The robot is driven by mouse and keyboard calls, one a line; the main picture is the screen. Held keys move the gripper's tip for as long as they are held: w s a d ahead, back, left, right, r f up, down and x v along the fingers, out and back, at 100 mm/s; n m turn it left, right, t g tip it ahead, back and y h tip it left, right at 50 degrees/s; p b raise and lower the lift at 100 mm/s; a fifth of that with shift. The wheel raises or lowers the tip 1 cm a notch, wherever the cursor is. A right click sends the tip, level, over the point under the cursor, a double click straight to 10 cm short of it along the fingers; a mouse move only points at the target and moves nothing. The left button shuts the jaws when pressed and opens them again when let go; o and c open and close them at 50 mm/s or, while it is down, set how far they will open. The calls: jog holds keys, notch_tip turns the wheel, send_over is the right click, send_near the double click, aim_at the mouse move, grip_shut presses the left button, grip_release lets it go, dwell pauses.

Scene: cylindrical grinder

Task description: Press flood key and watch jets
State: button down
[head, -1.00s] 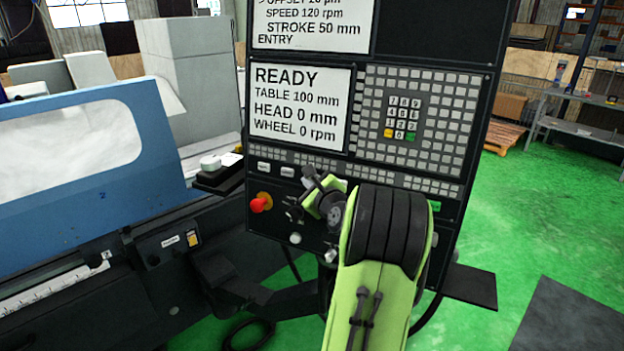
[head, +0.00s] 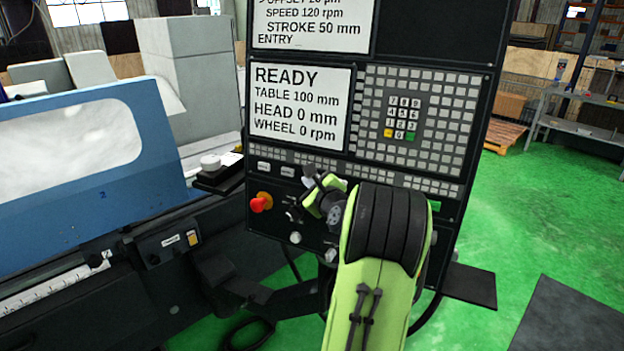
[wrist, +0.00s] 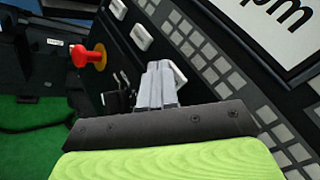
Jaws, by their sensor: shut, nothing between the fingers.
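The black control panel (head: 350,166) stands in front of me, with a READY screen (head: 301,107). Below the screen is a row of pale labelled keys: a left key (head: 263,166) and a second key (head: 287,171). In the wrist view they are the upper key (wrist: 118,8) and the lower key (wrist: 142,36). I cannot read which is the flood key. My gripper (head: 308,172) is shut and empty at the panel. In the wrist view its fingertips (wrist: 158,68) overlap a third pale key (wrist: 178,75); contact cannot be told. No jets are visible.
A red emergency button (head: 260,203) sticks out left of my gripper; it also shows in the wrist view (wrist: 85,56). The grinder's blue guard (head: 85,175) has a cloudy window. A dark shelf (head: 470,285) juts out lower right. Green floor is open at right.

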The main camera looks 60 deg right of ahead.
jog(key=shift+s+a+r, duration=0.1)
jog(key=shift+s+a, duration=0.05)
jog(key=shift+a, duration=0.45)
jog(key=shift+a, duration=0.1)
jog(key=shift+s+a+r+b, duration=0.1)
jog(key=shift+s+a+r, duration=0.05)
jog(key=shift+a, duration=0.65)
jog(key=shift+s+a+r+b, duration=0.1)
jog(key=shift+a+r, duration=0.05)
jog(key=shift+a, duration=0.6)
jog(key=shift+s+a+r+b, duration=0.1)
jog(key=shift+s+a+r, duration=0.05)
jog(key=shift+a, duration=0.65)
